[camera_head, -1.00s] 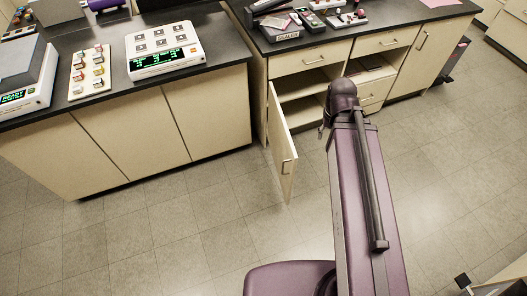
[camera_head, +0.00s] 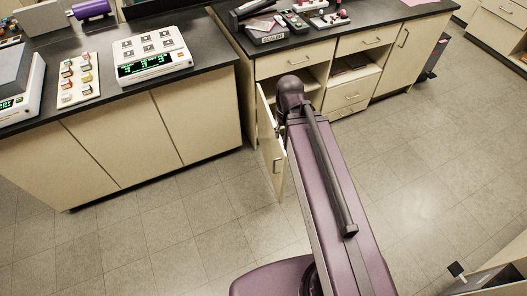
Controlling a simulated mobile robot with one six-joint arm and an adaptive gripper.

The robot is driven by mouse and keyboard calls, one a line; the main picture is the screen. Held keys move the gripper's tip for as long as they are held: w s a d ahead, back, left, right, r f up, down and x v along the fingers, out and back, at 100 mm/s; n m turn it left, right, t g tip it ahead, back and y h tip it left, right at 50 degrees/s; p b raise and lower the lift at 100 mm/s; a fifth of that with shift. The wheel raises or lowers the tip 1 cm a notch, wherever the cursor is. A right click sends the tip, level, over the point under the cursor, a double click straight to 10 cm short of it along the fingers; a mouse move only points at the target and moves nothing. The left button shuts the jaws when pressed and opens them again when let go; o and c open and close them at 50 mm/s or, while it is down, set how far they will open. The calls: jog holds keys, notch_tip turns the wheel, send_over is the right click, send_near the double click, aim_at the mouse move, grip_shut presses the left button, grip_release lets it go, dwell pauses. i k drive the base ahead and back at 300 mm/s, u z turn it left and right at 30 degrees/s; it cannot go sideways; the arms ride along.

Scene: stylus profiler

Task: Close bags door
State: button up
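An open cream cabinet door (camera_head: 270,148) hangs from the left edge of the cabinet under the back counter and swings out over the floor. It has a small pull handle (camera_head: 277,166) near its free edge. I take it for the bags door, though no label shows on it. My purple arm reaches forward, and its rounded end is just right of the door, overlapping it in the picture. My gripper is almost wholly hidden by the arm; only a small dark part (camera_head: 282,130) shows by the door. Whether it touches the door cannot be told.
Open shelves (camera_head: 310,77) and drawers (camera_head: 350,92) are right of the door. A left counter (camera_head: 120,100) carries a device with a green display (camera_head: 152,54). The back counter carries a "SEALER" sign (camera_head: 273,38). The tiled floor (camera_head: 420,160) is clear at right.

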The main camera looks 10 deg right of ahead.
aim_at(275, 156)
jog(key=z, duration=0.05)
jog(key=i, duration=1)
jog(key=u, duration=0.05)
